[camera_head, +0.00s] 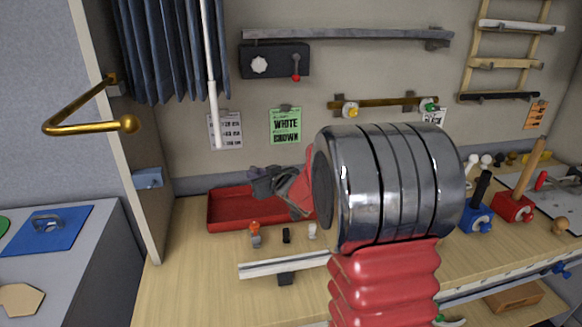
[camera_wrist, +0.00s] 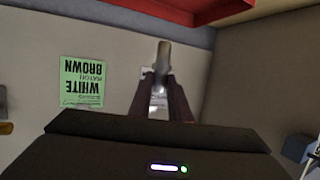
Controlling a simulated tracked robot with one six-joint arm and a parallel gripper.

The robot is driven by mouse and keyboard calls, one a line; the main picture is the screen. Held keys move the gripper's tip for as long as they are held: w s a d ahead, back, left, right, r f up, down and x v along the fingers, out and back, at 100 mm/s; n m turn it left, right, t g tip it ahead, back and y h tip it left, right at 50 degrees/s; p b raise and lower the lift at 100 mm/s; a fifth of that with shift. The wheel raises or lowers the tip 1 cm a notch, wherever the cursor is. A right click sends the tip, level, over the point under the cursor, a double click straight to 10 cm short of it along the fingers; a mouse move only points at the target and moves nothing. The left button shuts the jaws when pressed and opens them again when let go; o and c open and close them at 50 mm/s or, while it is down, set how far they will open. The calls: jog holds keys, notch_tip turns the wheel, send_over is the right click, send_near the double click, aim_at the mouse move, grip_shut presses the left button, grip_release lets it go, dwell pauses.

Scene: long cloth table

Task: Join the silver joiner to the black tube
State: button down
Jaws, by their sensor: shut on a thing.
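My gripper (camera_wrist: 161,82) is shut on a small silver-grey piece (camera_wrist: 163,56), which looks like the silver joiner. The piece stands out past the dark fingertips. In the head view my gripper (camera_head: 272,184) is a dark shape over the red tray, partly hidden by my own arm; the held piece cannot be made out there. A dark tube (camera_head: 500,96), which looks like the black tube, lies level across the lowest part of the wooden rack at the upper right, far from my gripper. A short black piece (camera_head: 286,236) stands on the table before the tray.
The red tray (camera_head: 222,219) sits against the wall. Beside the black piece stand an orange-topped grey piece (camera_head: 255,236) and a pale piece (camera_head: 312,230). A white rail (camera_head: 270,268) lies in front. A brass bar (camera_head: 85,127) juts out at left. My arm hides the table's middle.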

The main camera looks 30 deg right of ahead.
jog(key=s+a+n+y, duration=0.1)
jog(key=s+a, duration=0.1)
jog(key=a, duration=0.6)
jog(key=s+a+n+y, duration=0.1)
jog(key=s+a+y, duration=0.1)
jog(key=a, duration=0.6)
jog(key=shift+s+a+r+n+g+y, duration=0.2)
jog(key=shift+s+r+n+g+y, duration=0.15)
jog(key=shift+s, duration=0.25)
jog(key=shift+s+f, duration=0.1)
